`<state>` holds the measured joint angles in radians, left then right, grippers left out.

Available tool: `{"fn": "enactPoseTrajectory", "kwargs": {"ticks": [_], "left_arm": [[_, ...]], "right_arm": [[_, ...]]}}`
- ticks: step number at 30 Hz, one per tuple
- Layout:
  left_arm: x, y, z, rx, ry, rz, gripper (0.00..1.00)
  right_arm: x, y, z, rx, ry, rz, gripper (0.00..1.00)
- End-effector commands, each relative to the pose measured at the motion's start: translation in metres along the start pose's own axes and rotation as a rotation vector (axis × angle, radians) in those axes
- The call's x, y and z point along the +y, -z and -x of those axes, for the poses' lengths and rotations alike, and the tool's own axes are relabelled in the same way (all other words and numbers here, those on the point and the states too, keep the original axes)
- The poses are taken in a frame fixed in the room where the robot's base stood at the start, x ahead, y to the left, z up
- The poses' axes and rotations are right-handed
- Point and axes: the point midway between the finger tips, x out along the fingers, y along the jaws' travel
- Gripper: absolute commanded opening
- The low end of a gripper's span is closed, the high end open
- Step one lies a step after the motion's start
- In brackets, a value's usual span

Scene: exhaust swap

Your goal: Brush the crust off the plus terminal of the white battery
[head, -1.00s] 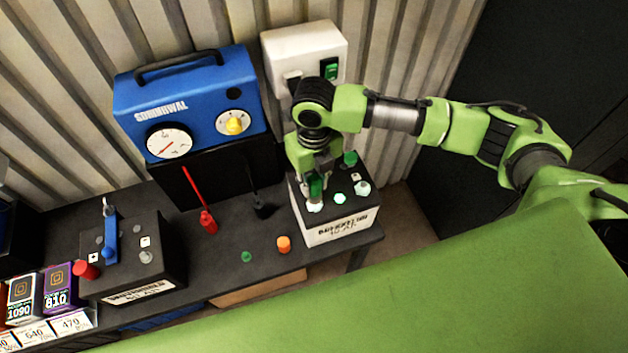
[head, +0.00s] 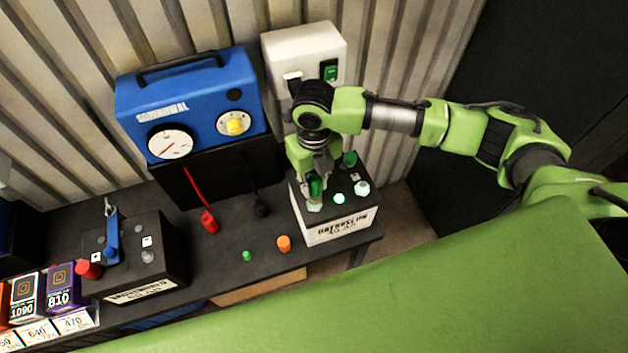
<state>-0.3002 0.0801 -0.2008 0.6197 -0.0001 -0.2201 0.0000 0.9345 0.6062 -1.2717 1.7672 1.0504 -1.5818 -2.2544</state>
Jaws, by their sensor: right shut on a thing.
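The white battery (head: 342,228) stands at the right end of the dark bench, its dark top facing up. My right gripper (head: 317,172) points down over the left part of that top. It is shut on a green-handled tool, the brush (head: 316,186). The brush's lower end is at a pale, crusty-looking terminal (head: 314,207) at the front left; contact is hard to judge. A second pale terminal (head: 361,189) shows at the right. I cannot read which one is plus. My left gripper is not in view.
A blue charger (head: 188,100) stands behind, with red (head: 209,221) and black (head: 261,208) clamps before it. A white switch box (head: 304,55) is on the wall. A black battery (head: 140,262) with a blue tool on top stands left. Small green and orange caps (head: 284,243) lie mid-bench.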

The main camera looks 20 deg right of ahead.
Motion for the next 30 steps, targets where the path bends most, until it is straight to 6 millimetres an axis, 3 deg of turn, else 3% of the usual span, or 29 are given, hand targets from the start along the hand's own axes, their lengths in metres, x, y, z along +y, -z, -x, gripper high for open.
{"fn": "enactPoseTrajectory", "kwargs": {"ticks": [30], "left_arm": [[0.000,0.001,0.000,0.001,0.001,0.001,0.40]], "right_arm": [[0.000,0.000,-0.012,-0.001,-0.001,0.001,0.01]]}}
